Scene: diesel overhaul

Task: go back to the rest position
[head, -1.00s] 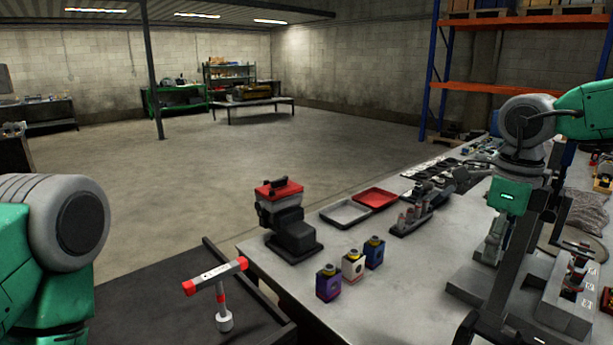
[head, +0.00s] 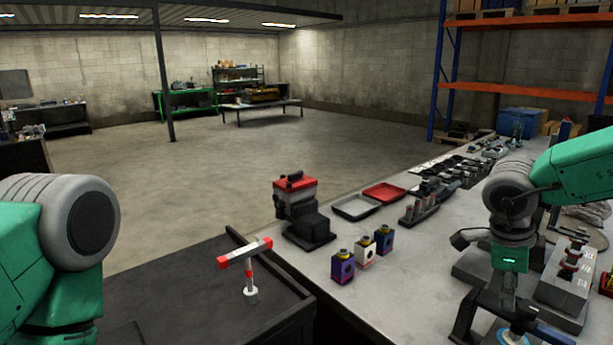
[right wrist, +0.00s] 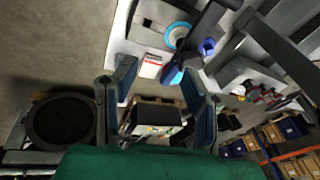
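My right gripper (head: 503,325) is low at the right of the head view, beside the grey workbench (head: 400,275). In the right wrist view its two blue-padded fingers (right wrist: 158,80) stand apart, with no held thing visible between them. My left arm shows at the left edge of the head view; its gripper is out of the picture.
Purple, white and blue boxes (head: 364,251) stand on the bench near a red-topped grey device (head: 296,195). Grey (head: 356,207) and red (head: 384,192) trays lie behind. A red-and-white T-handled tool (head: 247,262) stands at the black cart (head: 185,285). Open floor lies beyond.

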